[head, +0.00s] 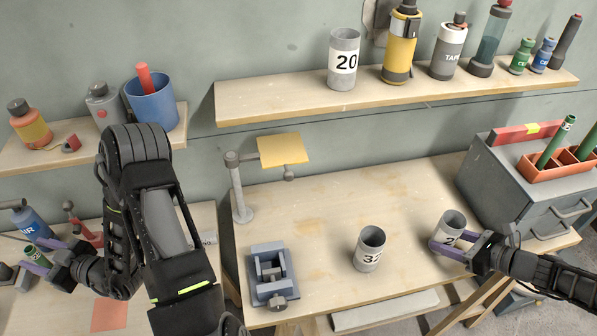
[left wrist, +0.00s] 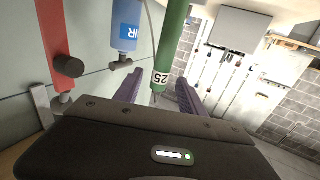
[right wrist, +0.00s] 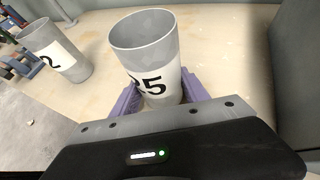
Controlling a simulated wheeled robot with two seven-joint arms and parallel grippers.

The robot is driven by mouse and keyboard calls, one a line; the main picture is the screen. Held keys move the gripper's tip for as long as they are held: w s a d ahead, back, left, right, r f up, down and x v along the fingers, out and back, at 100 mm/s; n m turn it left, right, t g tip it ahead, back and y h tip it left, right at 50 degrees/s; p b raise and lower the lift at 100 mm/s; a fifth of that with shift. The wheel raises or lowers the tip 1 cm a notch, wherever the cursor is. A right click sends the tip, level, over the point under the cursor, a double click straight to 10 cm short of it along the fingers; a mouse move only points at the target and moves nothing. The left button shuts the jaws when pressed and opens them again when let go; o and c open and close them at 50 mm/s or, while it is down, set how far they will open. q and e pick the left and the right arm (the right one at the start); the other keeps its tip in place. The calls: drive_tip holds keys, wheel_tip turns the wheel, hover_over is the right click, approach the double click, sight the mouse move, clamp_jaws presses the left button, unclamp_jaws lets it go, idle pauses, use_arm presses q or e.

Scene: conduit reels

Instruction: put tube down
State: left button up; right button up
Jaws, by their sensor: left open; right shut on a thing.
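A green tube (left wrist: 172,50) with a white 25 label shows in the left wrist view, with its labelled end by the fingers of my left gripper (left wrist: 160,95). In the head view the tube (head: 37,256) is at the far left, by the open purple fingers of my left gripper (head: 52,265). I cannot tell whether it touches them or what supports it. My right gripper (head: 458,253) is shut on a grey cup (head: 452,224), whose label reads as 25 in the right wrist view (right wrist: 150,55). The cup is upright at the workbench's right side.
A second grey cup (head: 370,250), marked 32, stands mid-bench, right of a small vise (head: 270,275). A blue AIR bottle (head: 30,222) and red tool (head: 80,228) are near my left gripper. A grey toolbox (head: 500,175) stands behind my right gripper. The bench's middle has free room.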

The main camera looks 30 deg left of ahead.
use_arm(q)
drive_tip(key=shift+a, duration=0.1)
drive_tip(key=x, duration=0.5)
drive_tip(key=shift+c, duration=0.5)
clamp_jaws()
idle(0.5)
idle(0.9)
